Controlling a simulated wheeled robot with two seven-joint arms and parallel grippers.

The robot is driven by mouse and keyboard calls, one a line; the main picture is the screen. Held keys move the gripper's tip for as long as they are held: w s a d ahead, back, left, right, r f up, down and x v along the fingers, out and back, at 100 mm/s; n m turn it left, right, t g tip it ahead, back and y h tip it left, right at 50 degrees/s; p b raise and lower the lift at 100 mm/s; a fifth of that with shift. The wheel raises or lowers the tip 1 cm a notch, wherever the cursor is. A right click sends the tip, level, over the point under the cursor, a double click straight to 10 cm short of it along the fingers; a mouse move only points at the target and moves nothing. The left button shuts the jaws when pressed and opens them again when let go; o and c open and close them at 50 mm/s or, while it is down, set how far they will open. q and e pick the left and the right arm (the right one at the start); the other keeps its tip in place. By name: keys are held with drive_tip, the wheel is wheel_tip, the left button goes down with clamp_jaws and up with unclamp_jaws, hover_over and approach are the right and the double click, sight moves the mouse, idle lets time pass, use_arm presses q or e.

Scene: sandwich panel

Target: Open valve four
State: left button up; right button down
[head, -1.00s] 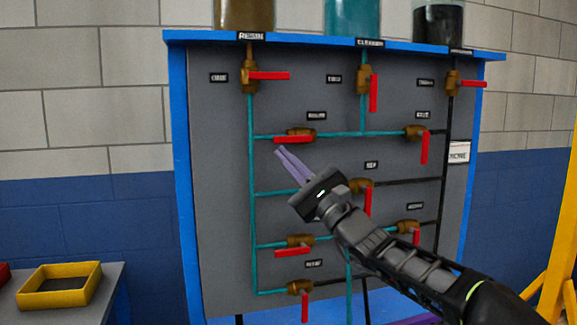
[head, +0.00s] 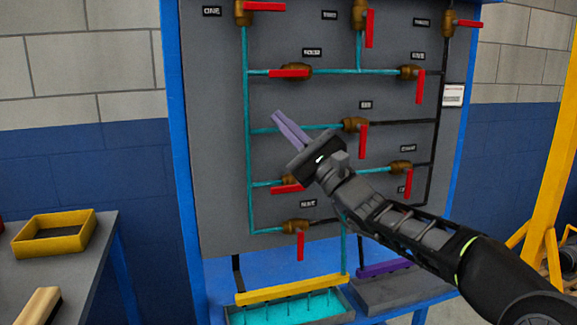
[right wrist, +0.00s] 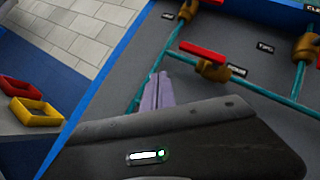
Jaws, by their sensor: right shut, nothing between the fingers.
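Valve four (head: 299,71) is a brass valve on a teal horizontal pipe, under a small blurry label (head: 312,52). Its red handle (head: 287,73) lies level along the pipe, pointing left. In the right wrist view the same valve (right wrist: 214,70) and its red handle (right wrist: 201,53) show above and right of the fingers. My right gripper (head: 278,116) is shut and empty, its lavender fingers pointing up and left. In the head view its tips lie below valve four's handle, apart from it. The right gripper's fingers (right wrist: 157,90) also show in the wrist view. My left gripper is not in view.
Other red-handled valves crowd the grey panel (head: 215,150), including one right of the gripper (head: 354,125) and one partly hidden below it (head: 287,185). A teal-filled trough (head: 290,308) stands below. A yellow tray (head: 55,237) is on the left table.

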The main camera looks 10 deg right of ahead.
drive_tip(key=s+f+b, duration=0.1)
drive_tip(key=s+f, duration=0.4)
drive_tip(key=shift+d, duration=0.4)
drive_tip(key=shift+f, duration=0.1)
drive_tip(key=a+f+n+g+h, duration=0.25)
drive_tip(key=f+g, duration=0.25)
drive_tip(key=f, duration=1.1)
drive_tip(key=a+f+n+g+h, duration=0.15)
drive_tip(key=f+g+h, duration=0.25)
drive_tip(key=f, duration=1.2)
drive_tip(key=s+d+f+n+g+h, duration=0.1)
drive_tip(key=s+f+g+h, duration=0.15)
drive_tip(key=f, duration=0.75)
drive_tip(key=s+d+f+n+g+h, duration=0.15)
drive_tip(key=s+f, duration=0.25)
drive_tip(key=f, duration=0.5)
drive_tip(key=s+f+n+g, duration=0.2)
drive_tip(key=s+f+n, duration=0.3)
drive_tip(key=s+f, duration=0.55)
drive_tip(key=s+a+f+n+g, duration=0.2)
drive_tip(key=s+a+f+n, duration=0.15)
drive_tip(key=s+f, duration=0.35)
drive_tip(key=s+a+f+n+g, duration=0.2)
drive_tip(key=s+a+f, duration=0.25)
drive_tip(key=s, duration=0.55)
wheel_tip(320, 180, up, 18)
drive_tip(key=p, duration=1.9)
drive_tip(key=shift+s+r, duration=0.15)
drive_tip(key=shift+s, duration=0.25)
